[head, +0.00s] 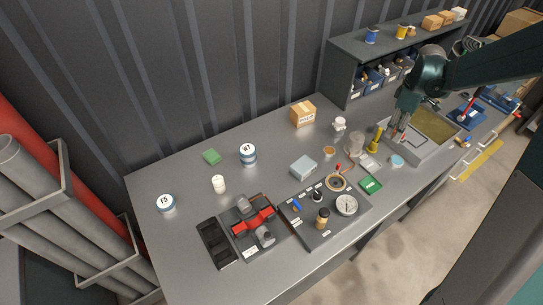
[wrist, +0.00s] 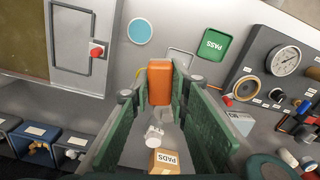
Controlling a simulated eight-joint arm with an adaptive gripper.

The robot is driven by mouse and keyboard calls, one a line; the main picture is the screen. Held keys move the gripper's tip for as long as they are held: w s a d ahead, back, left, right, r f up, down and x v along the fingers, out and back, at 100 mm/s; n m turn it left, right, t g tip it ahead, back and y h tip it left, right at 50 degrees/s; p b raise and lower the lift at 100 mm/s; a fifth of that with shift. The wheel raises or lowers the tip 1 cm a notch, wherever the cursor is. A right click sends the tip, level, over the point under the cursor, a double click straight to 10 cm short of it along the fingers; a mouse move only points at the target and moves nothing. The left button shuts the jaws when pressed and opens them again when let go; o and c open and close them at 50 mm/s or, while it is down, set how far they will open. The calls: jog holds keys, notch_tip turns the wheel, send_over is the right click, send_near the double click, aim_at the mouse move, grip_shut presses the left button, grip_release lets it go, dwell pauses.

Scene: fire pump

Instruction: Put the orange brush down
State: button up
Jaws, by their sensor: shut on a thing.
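The orange brush shows in the wrist view as an orange block (wrist: 160,82) between the tips of my gripper's green fingers. My gripper (wrist: 160,90) is shut on it. In the head view my gripper (head: 395,138) hangs over the right part of the bench, at the near-left side of a grey basin (head: 416,153). The orange brush cannot be made out clearly in the head view. I cannot tell how far it is above the bench.
A yellow upright item (head: 376,139) stands just left of my gripper. A pale blue disc (head: 397,160) and a green PASS card (head: 371,184) lie nearby. A gauge board (head: 325,210) and a PADS box (head: 303,113) are further left. A bin shelf (head: 345,62) stands behind.

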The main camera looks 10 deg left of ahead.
jog(key=a+n, duration=0.8)
jog(key=a, duration=3.3)
jog(key=s+a+n, duration=0.2)
jog(key=s+a, duration=0.5)
jog(key=a, duration=0.5)
jog(key=s+a+n, duration=0.3)
jog(key=s+a, duration=0.4)
jog(key=a, duration=0.6)
jog(key=s+a+n, duration=0.2)
jog(key=s+a, duration=0.5)
jog(key=a, duration=0.5)
jog(key=shift+a+f, duration=0.15)
jog(key=shift+f, duration=2.45)
jog(key=shift+f, duration=3.15)
jog(key=shift+f, duration=0.1)
